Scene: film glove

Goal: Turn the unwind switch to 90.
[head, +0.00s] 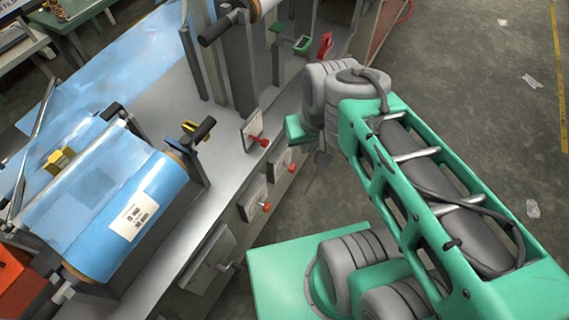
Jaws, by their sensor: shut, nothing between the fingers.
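Several small switch plates with red or orange knobs line the side of the grey machine. One red knob (262,141) is on the upper plate, another red knob (291,167) is on the plate nearest my arm, and an orange knob (266,206) is lower down. No label is readable, so I cannot tell which is the unwind switch. My gripper (322,158) is small in view below my grey wrist, to the right of the nearer red knob and apart from it in the picture. It is shut and empty, partly hidden by my arm.
A blue film roll (130,215) with a white label lies on the machine at left. A larger plate (209,258) is at the lower front. A red handle (325,45) and a green handle (302,44) stand at the back. Concrete floor (480,90) lies open at right.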

